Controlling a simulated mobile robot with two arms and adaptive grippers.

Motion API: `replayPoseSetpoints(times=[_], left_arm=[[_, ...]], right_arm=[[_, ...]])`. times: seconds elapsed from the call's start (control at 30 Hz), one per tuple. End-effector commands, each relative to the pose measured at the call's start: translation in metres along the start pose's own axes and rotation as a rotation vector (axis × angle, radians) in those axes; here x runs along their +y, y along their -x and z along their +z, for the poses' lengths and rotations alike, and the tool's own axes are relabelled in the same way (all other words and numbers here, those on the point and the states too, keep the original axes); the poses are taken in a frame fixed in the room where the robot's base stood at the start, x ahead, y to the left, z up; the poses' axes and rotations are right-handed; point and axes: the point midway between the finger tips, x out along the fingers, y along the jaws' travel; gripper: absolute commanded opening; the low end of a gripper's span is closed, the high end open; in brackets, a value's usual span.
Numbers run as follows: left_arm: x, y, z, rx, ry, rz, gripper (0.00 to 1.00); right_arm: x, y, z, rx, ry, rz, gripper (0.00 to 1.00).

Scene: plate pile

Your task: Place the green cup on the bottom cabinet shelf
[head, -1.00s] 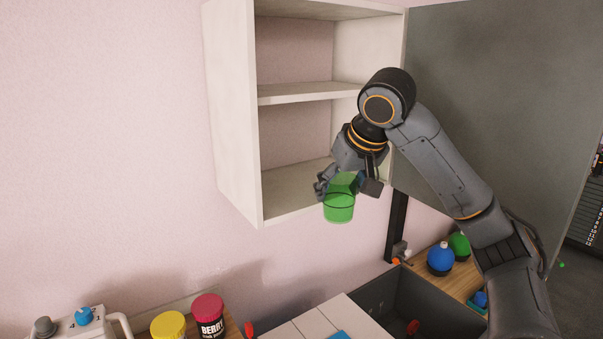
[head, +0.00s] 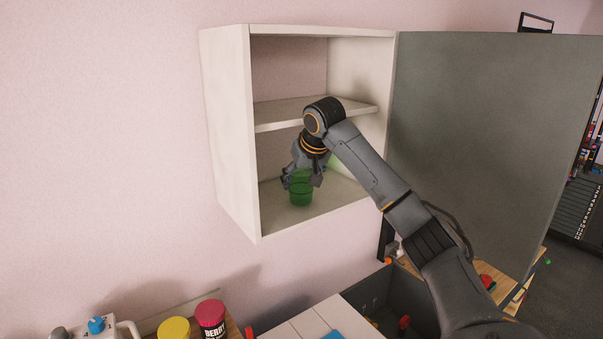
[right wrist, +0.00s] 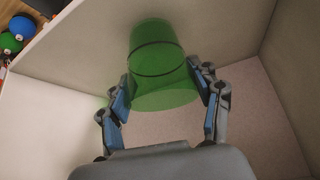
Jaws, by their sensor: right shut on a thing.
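The green cup (head: 300,194) is see-through and upright inside the lower compartment of the white cabinet. It is over the bottom shelf (head: 335,197), low near the board; I cannot tell whether it touches. My right gripper (head: 301,181) reaches into the compartment from above right and is shut on the cup. In the right wrist view the cup (right wrist: 156,60) sits between the blue-padded fingers (right wrist: 166,97) of the gripper. My left gripper is not in view.
The open grey cabinet door (head: 480,130) stands to the right. Below are a yellow-lidded jar (head: 174,328), a red-lidded jar (head: 211,318) and a dark sink (head: 375,292). The bottom shelf beside the cup looks clear.

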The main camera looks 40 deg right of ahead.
Motion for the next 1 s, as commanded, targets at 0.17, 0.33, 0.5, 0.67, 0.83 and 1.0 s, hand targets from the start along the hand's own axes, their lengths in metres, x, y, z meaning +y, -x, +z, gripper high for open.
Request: replayPoseSetpoints(times=[0.17, 0.33, 0.5, 0.67, 0.83, 1.0], left_arm=[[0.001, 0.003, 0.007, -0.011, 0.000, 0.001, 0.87], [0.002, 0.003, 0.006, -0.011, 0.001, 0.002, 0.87], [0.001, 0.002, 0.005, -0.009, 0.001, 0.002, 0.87], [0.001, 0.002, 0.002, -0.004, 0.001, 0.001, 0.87], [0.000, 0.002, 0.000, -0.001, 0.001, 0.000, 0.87], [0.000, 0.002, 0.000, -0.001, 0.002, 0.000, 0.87]], right_arm=[[0.001, -0.006, 0.004, 0.000, -0.001, 0.001, 0.32], [0.000, -0.006, 0.005, 0.000, -0.001, 0.000, 0.32], [0.000, -0.007, 0.006, 0.000, -0.001, 0.000, 0.79], [0.000, -0.007, 0.006, 0.000, -0.001, 0.000, 0.86], [0.000, -0.007, 0.006, 0.000, -0.001, 0.000, 0.86], [0.000, 0.002, 0.004, 0.003, -0.001, -0.001, 0.86]])
